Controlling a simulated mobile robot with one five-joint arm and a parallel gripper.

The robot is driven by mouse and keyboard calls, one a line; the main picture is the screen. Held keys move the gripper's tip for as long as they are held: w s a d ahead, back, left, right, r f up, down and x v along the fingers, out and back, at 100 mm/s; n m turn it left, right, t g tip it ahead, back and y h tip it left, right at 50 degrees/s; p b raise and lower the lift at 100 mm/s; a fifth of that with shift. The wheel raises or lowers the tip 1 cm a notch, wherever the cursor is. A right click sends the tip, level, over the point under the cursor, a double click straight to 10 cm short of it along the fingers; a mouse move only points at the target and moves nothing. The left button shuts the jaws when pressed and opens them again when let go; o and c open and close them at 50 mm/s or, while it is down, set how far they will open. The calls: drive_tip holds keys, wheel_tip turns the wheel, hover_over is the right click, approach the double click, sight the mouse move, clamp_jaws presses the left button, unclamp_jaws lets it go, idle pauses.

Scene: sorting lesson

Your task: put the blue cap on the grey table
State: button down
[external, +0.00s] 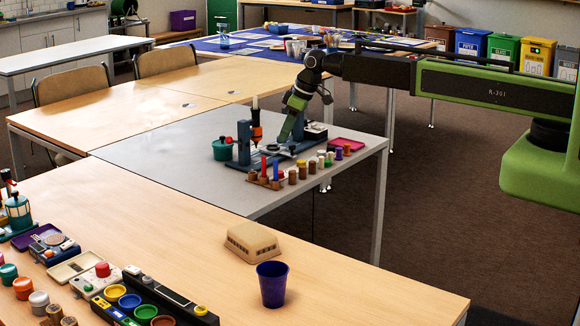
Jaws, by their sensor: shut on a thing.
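The grey table (170,155) stands in the middle, between wooden tables. My gripper (286,138) reaches down over its right part, among a blue-grey fixture (243,150) and small coloured parts. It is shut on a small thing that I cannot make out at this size. I cannot pick out the blue cap for certain. A small blue upright piece (276,169) stands in a wooden holder at the table's front edge, just below my gripper in the picture.
A red peg (264,165), a teal pot (222,149), a pink tray (346,144) and several small jars crowd the right part of the grey table. Its left part is bare. A dark blue cup (272,286) and a beige box (252,242) stand on the front wooden table.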

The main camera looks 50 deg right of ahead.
drive_tip(key=d+m, duration=0.2)
drive_tip(key=d, duration=1.3)
drive_tip(key=shift+h, duration=0.4)
drive_tip(key=w+a+f+b, duration=0.2)
drive_tip(key=a, duration=0.1)
drive_tip(key=w+a+f+b, duration=0.2)
drive_tip(key=a, duration=0.2)
drive_tip(key=w+a+f+b, duration=0.2)
drive_tip(key=a+f+b, duration=0.1)
drive_tip(key=shift+a+f, duration=0.1)
drive_tip(key=shift+a, duration=0.4)
wheel_tip(320, 180, down, 4)
drive_tip(key=b, duration=0.4)
drive_tip(key=shift+f+b, duration=0.2)
drive_tip(key=shift+b, duration=0.1)
drive_tip(key=shift+r, duration=0.25)
drive_tip(key=shift+f, duration=0.2)
drive_tip(key=c, duration=1.2)
unclamp_jaws()
drive_tip(key=shift+c, duration=0.2)
drive_tip(key=shift+r, duration=0.1)
